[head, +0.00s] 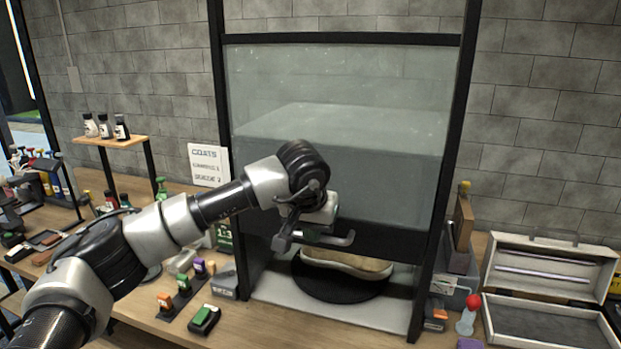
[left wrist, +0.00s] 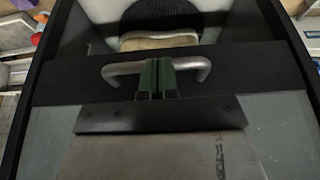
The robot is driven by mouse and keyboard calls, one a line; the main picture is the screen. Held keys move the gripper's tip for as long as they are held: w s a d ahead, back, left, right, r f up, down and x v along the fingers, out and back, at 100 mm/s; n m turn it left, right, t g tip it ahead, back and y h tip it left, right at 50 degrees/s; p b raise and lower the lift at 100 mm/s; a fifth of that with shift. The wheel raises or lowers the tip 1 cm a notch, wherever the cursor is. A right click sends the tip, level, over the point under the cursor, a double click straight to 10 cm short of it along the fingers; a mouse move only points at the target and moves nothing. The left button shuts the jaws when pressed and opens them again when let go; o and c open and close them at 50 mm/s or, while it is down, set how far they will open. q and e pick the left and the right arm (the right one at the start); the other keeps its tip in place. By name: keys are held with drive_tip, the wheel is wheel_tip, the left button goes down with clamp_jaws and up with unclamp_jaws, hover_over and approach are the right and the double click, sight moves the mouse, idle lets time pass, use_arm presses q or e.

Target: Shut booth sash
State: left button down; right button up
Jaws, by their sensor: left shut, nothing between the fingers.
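The booth (head: 455,150) has a black frame, and its glass sash (head: 385,165) stands part way down. A gap shows under the sash's black bottom rail (head: 390,243). The metal bar handle (head: 345,240) is on that rail; it also shows in the left wrist view (left wrist: 200,66). My left gripper (head: 306,236) is at the handle, its green fingertips (left wrist: 157,78) together and overlapping the bar's middle, with nothing gripped. I cannot tell whether they touch the bar. A pale sneaker (head: 345,263) sits on a black round turntable (head: 335,290) inside. My right gripper is out of view.
An open grey case (head: 540,265) and a red-topped bottle (head: 468,312) are right of the booth. A small shelf (head: 110,141) holds several bottles. The booth floor's front strip (head: 385,315) is clear.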

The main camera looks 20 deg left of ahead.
use_arm(q)
drive_tip(key=f+b, duration=0.4)
drive_tip(key=f, duration=0.3)
drive_tip(key=f+b, duration=0.4)
drive_tip(key=f, duration=0.3)
drive_tip(key=f+b, duration=0.4)
drive_tip(key=f, duration=0.3)
drive_tip(key=shift+w+f, duration=0.2)
drive_tip(key=shift+w, duration=0.1)
drive_tip(key=shift+f, duration=0.35)
drive_tip(key=shift+s+f, duration=0.1)
